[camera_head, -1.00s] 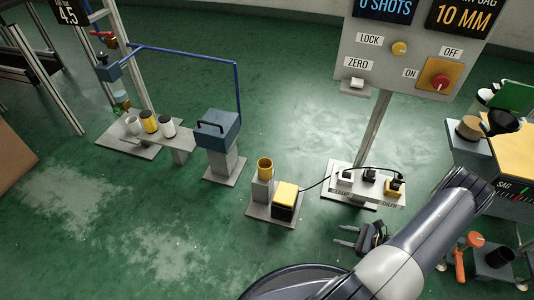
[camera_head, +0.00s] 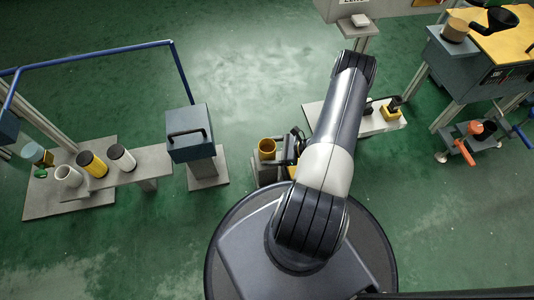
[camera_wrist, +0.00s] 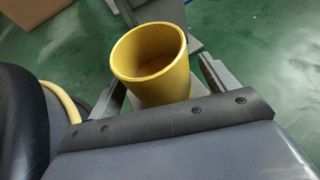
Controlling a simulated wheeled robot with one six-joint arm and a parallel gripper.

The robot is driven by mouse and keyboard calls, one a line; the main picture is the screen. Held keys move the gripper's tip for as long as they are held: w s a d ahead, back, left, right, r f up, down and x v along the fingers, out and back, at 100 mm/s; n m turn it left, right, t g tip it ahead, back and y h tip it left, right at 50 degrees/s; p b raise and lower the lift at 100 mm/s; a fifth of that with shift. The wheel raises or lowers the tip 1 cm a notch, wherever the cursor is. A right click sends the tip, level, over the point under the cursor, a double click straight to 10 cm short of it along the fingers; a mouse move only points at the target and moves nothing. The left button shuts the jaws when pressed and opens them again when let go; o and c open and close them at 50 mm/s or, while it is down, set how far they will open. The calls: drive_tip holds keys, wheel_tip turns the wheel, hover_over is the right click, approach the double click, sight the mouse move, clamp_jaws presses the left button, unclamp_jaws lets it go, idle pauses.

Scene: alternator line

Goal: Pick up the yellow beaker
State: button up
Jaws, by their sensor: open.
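The yellow beaker (camera_head: 267,147) stands upright on a small grey stand in the middle of the head view. In the wrist view it shows large (camera_wrist: 150,65), its round mouth tilted toward the camera and its inside empty. My gripper (camera_wrist: 163,78) is open, with one finger on each side of the beaker. The right finger shows a gap to the beaker wall; the left finger is close to the wall, and I cannot tell whether it touches. In the head view my gripper (camera_head: 284,149) is beside the beaker, partly hidden by my arm.
A blue-grey box with a handle (camera_head: 190,133) stands on a post left of the beaker. A socket board (camera_head: 380,124) lies to the right.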

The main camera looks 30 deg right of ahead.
drive_tip(key=shift+w+a+f, duration=0.25)
drive_tip(key=shift+w+a, duration=0.1)
drive_tip(key=shift+a, duration=0.15)
drive_tip(key=shift+c, duration=0.3)
drive_tip(key=c, duration=1)
